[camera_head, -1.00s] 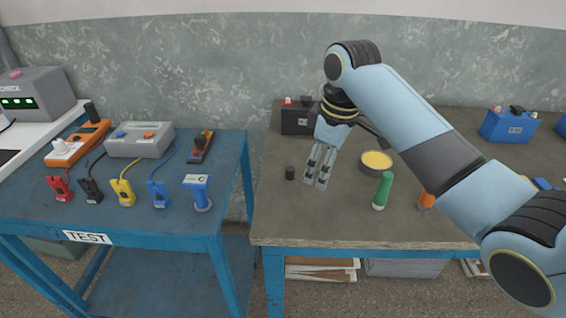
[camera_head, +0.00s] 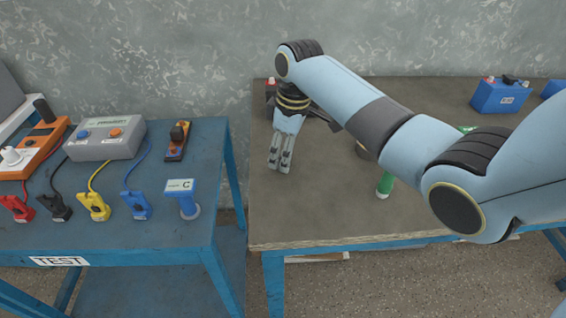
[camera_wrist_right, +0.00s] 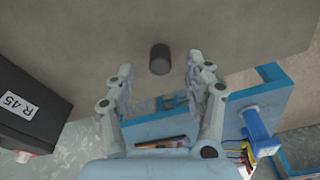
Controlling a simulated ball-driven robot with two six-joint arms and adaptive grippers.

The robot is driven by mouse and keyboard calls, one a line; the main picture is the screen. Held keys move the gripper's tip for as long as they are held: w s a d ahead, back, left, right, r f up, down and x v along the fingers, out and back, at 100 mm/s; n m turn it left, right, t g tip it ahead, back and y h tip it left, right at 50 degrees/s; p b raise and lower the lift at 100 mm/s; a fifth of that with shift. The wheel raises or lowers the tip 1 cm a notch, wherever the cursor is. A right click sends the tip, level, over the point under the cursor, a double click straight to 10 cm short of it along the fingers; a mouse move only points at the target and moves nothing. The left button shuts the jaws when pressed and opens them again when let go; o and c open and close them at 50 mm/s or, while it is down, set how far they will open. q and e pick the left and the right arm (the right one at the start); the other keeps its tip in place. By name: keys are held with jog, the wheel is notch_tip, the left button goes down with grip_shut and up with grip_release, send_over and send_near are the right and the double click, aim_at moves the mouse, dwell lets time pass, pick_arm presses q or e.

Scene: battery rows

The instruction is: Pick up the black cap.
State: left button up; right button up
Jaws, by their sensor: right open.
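The black cap (camera_wrist_right: 160,59) shows in the right wrist view as a small dark cylinder on the brown tabletop. It lies in line with the gap between my right gripper's fingertips (camera_wrist_right: 160,66), with space on both sides and no visible contact. I cannot tell how far below the fingers it is. In the head view my right gripper (camera_head: 279,166) points down over the left part of the brown table, open and empty, and the cap is not visible there, likely hidden behind the fingers. My left gripper is in neither current view.
A black battery marked R 45 (camera_wrist_right: 30,100) stands left in the wrist view. A green cylinder (camera_head: 384,186) stands right of the gripper, under my arm. A blue battery (camera_head: 499,96) is at the back right. The blue test table (camera_head: 150,240) is left, across a gap.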

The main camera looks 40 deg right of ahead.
notch_tip(320, 180, down, 3)
jog(key=shift+a+r, duration=0.1)
jog(key=c, duration=0.8)
pick_arm(q)
jog(key=shift+w+f, duration=0.1)
jog(key=shift+w, duration=0.4)
pick_arm(e)
jog(key=shift+r, duration=0.2)
